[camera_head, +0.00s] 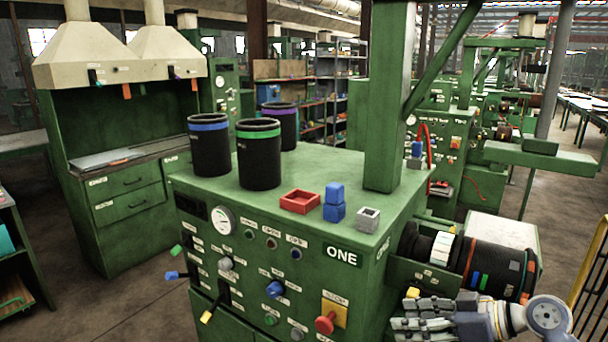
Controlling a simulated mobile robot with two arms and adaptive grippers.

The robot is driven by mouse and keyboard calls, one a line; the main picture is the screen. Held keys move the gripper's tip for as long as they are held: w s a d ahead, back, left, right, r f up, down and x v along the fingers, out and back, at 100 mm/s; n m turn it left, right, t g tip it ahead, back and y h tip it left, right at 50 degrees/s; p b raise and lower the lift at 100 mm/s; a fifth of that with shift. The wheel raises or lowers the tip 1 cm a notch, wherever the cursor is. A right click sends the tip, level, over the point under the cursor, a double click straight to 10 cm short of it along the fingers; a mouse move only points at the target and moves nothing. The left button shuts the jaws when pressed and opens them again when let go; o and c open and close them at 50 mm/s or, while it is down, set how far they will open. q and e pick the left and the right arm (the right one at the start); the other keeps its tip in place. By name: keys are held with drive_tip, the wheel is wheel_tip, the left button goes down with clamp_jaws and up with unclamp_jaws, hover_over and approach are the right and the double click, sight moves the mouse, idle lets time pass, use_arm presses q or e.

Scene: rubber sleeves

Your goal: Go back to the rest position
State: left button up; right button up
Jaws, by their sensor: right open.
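My right gripper (428,318) is at the lower right, its arm coming in from the right edge. It is open, with no object seen between its fingers. It is in front of the green machine marked ONE (300,255), below the dark drum (490,258) on the machine's right side. Three black sleeves stand upright on the machine top: one with a blue band (209,150), one with a green band (258,160) and one with a purple band (285,128). The gripper is well apart from them. My left gripper is not in view.
A red open box (299,201), two stacked blue cubes (334,203) and a grey hollow block (368,219) sit on the machine top. A green post (388,110) rises behind them. Knobs and levers stick out of the front panel. Open floor shows at the left.

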drive_tip(key=s+a+f+m+g+h, duration=0.1)
drive_tip(key=s+a+f+h, duration=0.15)
drive_tip(key=s+f, duration=0.55)
drive_tip(key=s+a+f+m+g+h, duration=0.1)
drive_tip(key=s+a+f+h, duration=0.15)
drive_tip(key=s+f, duration=0.55)
drive_tip(key=s+d+f+m+g+h, duration=0.1)
drive_tip(key=s+d+f+m+h, duration=0.15)
drive_tip(key=s, duration=0.45)
drive_tip(key=s+d+f+m+h, duration=0.1)
drive_tip(key=s+f+m+h, duration=0.2)
drive_tip(key=s, duration=0.5)
wheel_tip(320, 180, down, 25)
drive_tip(key=s+g, duration=0.1)
drive_tip(key=g, duration=0.1)
drive_tip(key=s+d+f, duration=0.3)
drive_tip(key=s+f, duration=1.3)
drive_tip(key=s, duration=0.1)
drive_tip(key=shift+f+g, duration=0.25)
drive_tip(key=shift+g, duration=0.15)
